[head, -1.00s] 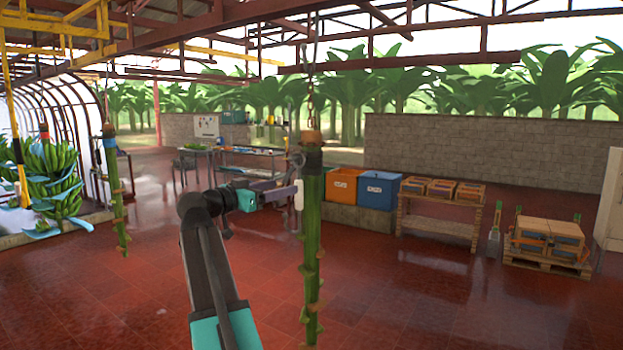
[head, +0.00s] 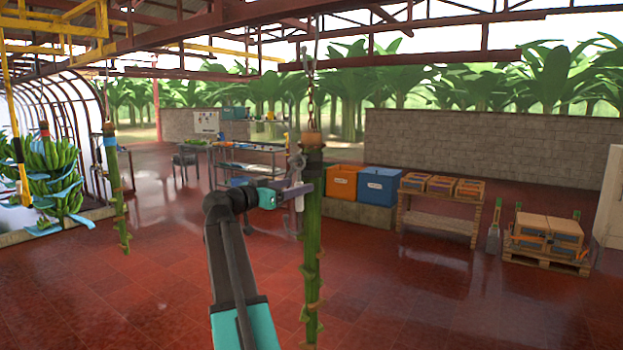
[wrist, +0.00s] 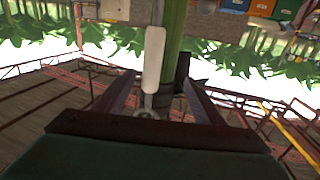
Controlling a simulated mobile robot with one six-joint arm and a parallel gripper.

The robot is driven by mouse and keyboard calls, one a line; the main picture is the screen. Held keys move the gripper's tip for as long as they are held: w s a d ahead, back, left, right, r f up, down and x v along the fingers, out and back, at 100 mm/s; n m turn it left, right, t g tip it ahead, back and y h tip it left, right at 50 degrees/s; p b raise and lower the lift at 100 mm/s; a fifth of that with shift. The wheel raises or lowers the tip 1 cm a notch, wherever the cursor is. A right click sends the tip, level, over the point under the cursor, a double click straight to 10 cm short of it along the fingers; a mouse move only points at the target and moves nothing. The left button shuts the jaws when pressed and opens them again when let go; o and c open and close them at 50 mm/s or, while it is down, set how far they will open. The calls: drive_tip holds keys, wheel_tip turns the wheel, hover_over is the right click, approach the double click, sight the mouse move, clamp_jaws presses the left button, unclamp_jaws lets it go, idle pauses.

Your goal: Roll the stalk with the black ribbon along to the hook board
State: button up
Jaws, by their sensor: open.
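The stalk with the black ribbon (head: 312,240) hangs upright from a chain in the middle of the head view. Its dark band (head: 312,157) is near the top, under a brown end. My gripper (head: 303,187) is beside the stalk's upper part, just below the band. In the wrist view my open gripper (wrist: 158,88) has the green stalk (wrist: 174,35) and its dark band showing between the fingers. A white-handled grey tool (wrist: 153,60) shows in front of the stalk; I cannot tell what bears it. Contact with the stalk is unclear. I cannot identify the hook board.
Another bare stalk (head: 118,200) with a blue band hangs at left, near a green banana bunch (head: 50,180). Orange (head: 342,183) and blue (head: 378,186) crates, a wooden table (head: 435,210) and a loaded pallet (head: 545,260) stand at right. Red floor is open between.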

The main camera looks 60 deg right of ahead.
sight(305, 183)
drive_tip(key=p+x, duration=0.2)
drive_tip(key=x, duration=0.5)
drive_tip(key=shift+r+p, duration=0.1)
drive_tip(key=shift+p, duration=0.3)
drive_tip(key=shift+s+d, duration=0.1)
drive_tip(key=shift+d, duration=0.4)
drive_tip(key=c, duration=1.5)
drive_tip(key=shift+w, duration=0.25)
